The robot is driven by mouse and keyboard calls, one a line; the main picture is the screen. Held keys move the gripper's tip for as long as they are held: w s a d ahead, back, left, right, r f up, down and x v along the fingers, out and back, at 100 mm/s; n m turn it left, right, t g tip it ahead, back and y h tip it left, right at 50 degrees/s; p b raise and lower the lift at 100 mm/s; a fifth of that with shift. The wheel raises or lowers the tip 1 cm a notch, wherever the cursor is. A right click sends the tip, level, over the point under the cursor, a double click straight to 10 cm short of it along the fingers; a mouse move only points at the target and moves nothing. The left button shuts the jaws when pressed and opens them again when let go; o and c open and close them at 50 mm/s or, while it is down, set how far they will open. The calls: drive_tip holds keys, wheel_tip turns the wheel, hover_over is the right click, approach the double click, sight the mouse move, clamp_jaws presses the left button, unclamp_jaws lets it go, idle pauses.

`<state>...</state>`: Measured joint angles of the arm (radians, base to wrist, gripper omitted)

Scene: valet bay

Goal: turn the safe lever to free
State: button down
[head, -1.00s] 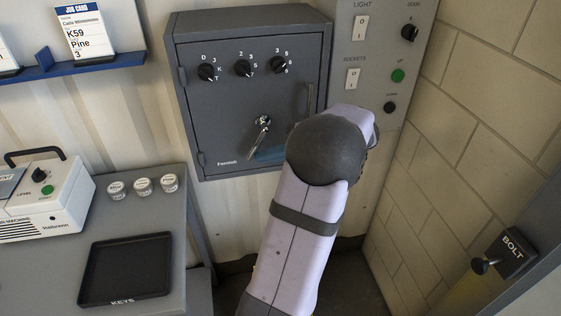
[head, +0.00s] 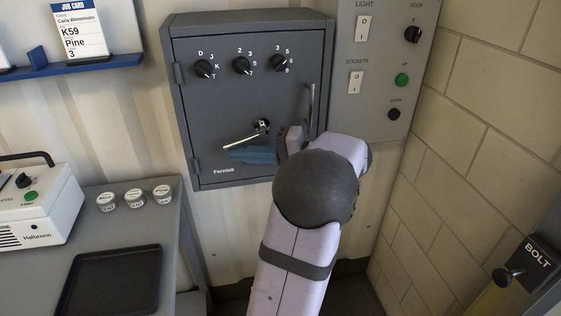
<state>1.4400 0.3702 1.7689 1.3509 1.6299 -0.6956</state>
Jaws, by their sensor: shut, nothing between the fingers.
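The grey Fernlok safe (head: 215,110) hangs on the wall with its door shut. Its silver lever (head: 240,138) runs from a round hub (head: 261,125) out to the left and slightly down. My gripper (head: 236,155) shows as blue fingers just below the lever, pointing left. The fingers look shut and empty. They are close under the lever's outer part; I cannot tell whether they touch it. My wrist and forearm hide the safe's lower right corner.
Three dials (head: 242,66) sit above the lever, and an upright handle (head: 310,105) is at the door's right. A switch panel (head: 375,120) is right of the safe. A desk with a black tray (head: 110,252) and small round tins (head: 135,197) stands at lower left.

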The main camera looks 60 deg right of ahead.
drive_tip(key=shift+w+a+r, duration=0.1)
drive_tip(key=shift+w+r, duration=0.1)
drive_tip(key=shift+r, duration=0.3)
idle(0.3)
drive_tip(key=shift+b, duration=0.4)
idle(1.0)
drive_tip(key=s+d+f+b, duration=0.2)
drive_tip(key=s+f+b, duration=0.3)
drive_tip(key=s, duration=0.5)
drive_tip(key=shift+s+d+f+b, duration=0.15)
drive_tip(key=shift+d+f+b, duration=0.2)
drive_tip(key=shift+f, duration=0.4)
